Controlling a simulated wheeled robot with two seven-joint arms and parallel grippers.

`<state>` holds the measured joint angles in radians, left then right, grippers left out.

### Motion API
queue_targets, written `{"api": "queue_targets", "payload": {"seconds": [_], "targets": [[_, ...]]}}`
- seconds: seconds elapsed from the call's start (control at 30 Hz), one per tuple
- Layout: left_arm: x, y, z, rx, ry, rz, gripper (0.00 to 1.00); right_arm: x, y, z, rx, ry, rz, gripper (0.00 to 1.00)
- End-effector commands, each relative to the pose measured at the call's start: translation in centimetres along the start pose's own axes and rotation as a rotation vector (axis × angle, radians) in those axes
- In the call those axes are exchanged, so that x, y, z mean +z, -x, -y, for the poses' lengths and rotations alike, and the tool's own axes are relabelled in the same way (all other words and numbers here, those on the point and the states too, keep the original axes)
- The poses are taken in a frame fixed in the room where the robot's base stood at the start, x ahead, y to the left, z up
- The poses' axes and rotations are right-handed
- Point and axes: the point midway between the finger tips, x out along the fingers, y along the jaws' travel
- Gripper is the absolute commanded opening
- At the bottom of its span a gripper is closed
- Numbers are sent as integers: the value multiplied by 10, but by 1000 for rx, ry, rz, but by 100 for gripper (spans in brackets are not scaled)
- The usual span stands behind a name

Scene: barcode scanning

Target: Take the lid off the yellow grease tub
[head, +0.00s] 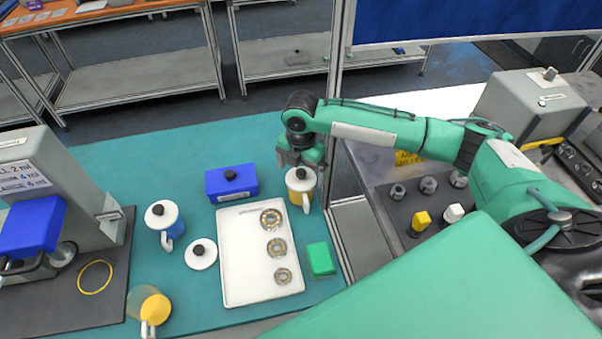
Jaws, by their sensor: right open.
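The yellow grease tub (306,199) stands upright on the teal bench mat, right of the blue box, with a white handle at its lower right. Its white lid (293,182) is on it, with a dark knob (301,173) on top. My right gripper (301,163) is open, pointing down just above the lid and partly behind it from this view. I cannot tell whether its fingers are around the knob or touch it. My left gripper is not in view.
A white tray (238,286) with bearing rings, a blue box (231,182) and a green block (320,259) are nearby. A loose white lid (203,262), a blue tub (167,239) and another yellow vessel (155,308) are left. A metal post (335,120) stands close right of my gripper.

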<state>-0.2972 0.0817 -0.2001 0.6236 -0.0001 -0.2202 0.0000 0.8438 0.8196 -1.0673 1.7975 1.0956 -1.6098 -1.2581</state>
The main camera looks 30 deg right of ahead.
Motion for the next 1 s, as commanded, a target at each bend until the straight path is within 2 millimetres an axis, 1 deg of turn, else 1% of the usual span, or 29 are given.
{"api": "queue_targets", "payload": {"seconds": [0.03, 0.1, 0.33, 0.4, 0.47, 0.5, 0.57, 0.6, 1.0], "targets": [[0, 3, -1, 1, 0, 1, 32, 0, -5, 1, -3, 0, -1, 99], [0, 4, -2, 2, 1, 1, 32, 0, -9, 0, -1, 1, -1, 99], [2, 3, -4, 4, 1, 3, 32, 0, -11, 0, 0, 1, 0, 99], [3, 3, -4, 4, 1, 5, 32, 0, -11, 0, 0, 1, 0, 86], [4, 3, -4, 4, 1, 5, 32, 0, -11, 0, 0, 1, 0, 74], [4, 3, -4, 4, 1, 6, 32, 0, -11, 0, 0, 1, 0, 66], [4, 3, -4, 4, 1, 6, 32, 0, -11, 0, 0, 1, 0, 54], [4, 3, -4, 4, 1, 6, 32, 0, -11, 0, 0, 1, 0, 53], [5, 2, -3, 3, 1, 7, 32, 0, -9, 0, 1, 1, 0, 52]]}}
